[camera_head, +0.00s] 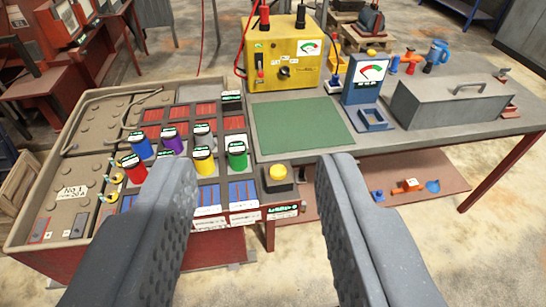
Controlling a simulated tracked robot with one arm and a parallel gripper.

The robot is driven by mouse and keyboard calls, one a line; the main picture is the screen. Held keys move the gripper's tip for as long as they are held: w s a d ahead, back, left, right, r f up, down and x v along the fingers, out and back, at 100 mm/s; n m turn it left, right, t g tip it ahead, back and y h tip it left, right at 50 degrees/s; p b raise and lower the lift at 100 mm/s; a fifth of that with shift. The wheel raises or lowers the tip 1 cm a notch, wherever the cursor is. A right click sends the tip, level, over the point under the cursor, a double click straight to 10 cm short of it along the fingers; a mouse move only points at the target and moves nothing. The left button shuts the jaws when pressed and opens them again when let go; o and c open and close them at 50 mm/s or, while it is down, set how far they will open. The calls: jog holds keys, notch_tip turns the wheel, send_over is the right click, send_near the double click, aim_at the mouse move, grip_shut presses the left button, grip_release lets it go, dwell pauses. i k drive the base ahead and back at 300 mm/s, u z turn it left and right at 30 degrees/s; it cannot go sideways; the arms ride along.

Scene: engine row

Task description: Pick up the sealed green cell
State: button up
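A green cell (238,158) stands upright in the rack (88,118) at the left, at the right end of a group of coloured cells. It has a dark top with a pale label; I cannot tell from here whether it is sealed. Another bit of green shows behind the left finger, mostly hidden. My gripper (259,162) is open and empty, its two grey fingers wide apart in the foreground. In the picture the green cell lies between the fingertips, nearer the left one, and beyond them. No contact shows.
Yellow (204,163), red (134,172), blue (140,148) and purple (173,142) cells stand close by.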

aim_at(237, 149)
jog(key=z, duration=0.15)
jog(key=i, duration=0.9)
jog(key=z, duration=0.1)
